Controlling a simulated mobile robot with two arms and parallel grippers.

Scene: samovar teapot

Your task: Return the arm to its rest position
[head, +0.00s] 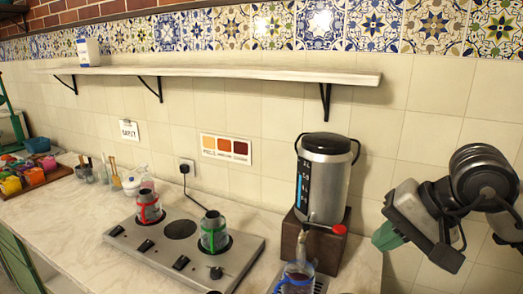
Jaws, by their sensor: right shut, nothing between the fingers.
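My right gripper (386,237) is at the right of the head view, raised in front of the tiled wall, with its green fingertips pointing left. It is shut and empty, to the right of the samovar and apart from it. The samovar (323,185) is a metal urn with a black lid and a red tap handle, upright on a brown block. A clear vessel with a blue handle (297,277) stands below its tap and looks dark inside; its lower part is cut off by the frame. My left gripper does not show.
A two-plate stove (181,229) holds a pot with a red band (148,207) and one with a green band (214,232). A wall shelf (230,73) runs above. Colourful containers (28,173) and a blue bowl (37,145) are at far left. The marble counter (90,208) is bare at front left.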

